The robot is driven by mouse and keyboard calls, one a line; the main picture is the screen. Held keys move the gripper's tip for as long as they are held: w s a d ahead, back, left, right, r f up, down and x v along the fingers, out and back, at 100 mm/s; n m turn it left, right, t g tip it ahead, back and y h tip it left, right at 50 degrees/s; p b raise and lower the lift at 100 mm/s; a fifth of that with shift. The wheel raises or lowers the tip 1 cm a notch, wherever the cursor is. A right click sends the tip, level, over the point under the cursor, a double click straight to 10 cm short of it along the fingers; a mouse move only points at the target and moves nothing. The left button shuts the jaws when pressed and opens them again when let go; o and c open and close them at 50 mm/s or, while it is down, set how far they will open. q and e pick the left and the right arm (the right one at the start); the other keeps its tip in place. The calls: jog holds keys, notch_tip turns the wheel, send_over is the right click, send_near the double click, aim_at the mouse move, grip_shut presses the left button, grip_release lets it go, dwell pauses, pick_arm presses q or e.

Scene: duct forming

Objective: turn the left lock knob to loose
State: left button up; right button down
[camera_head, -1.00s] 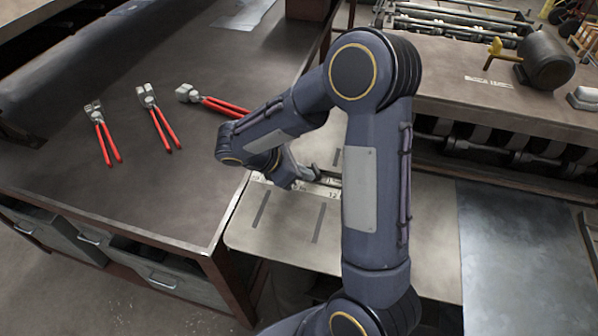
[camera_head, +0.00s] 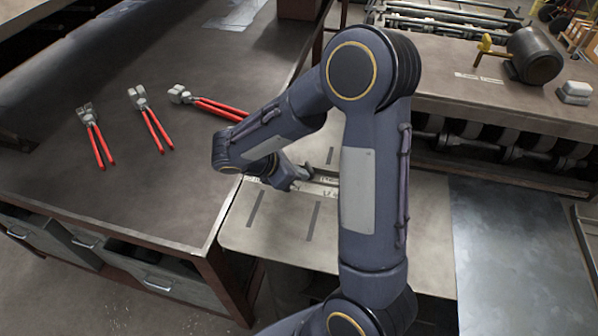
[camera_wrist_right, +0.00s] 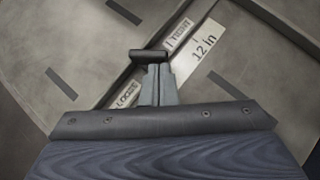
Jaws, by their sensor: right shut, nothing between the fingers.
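A black bar-shaped knob (camera_wrist_right: 150,54), which looks like the lock knob, sits by a slot in the grey plate in the right wrist view. A "LOOSE" label (camera_wrist_right: 124,93) lies left of my fingers, and a "TIGHT" label (camera_wrist_right: 180,35) lies beyond the knob to the right. My right gripper (camera_wrist_right: 157,72) is shut and empty, its grey fingertips right at the knob, overlapping it in the picture. I cannot tell whether they touch. In the head view my right gripper (camera_head: 300,180) is small and partly hidden by its own arm over the plate (camera_head: 285,240). My left gripper is out of view.
A scale marked "12 in" (camera_wrist_right: 205,47) lies beside the slot. Several red-handled tools (camera_head: 150,120) lie on the dark workbench (camera_head: 160,205) at left. A roller machine (camera_head: 510,100) with a motor (camera_head: 535,55) stands at right. A sheet (camera_head: 510,250) lies front right.

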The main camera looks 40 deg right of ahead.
aim_at(313, 176)
jog(key=shift+s+n+t, duration=0.1)
jog(key=shift+n+t, duration=0.2)
jog(key=shift+n, duration=0.1)
jog(key=n+t, duration=0.1)
jog(key=n, duration=0.1)
jog(key=s+n+t, duration=0.1)
jog(key=shift+d+t+b, duration=0.25)
jog(key=shift+t+b, duration=0.05)
jog(key=shift+b, duration=0.05)
jog(key=n+t, duration=0.2)
jog(key=n, duration=0.1)
jog(key=s+d+n+t+y+b, duration=0.1)
jog(key=shift+s+n, duration=0.1)
jog(key=shift+n, duration=0.2)
jog(key=shift+s+d, duration=0.1)
jog(key=shift+d, duration=0.05)
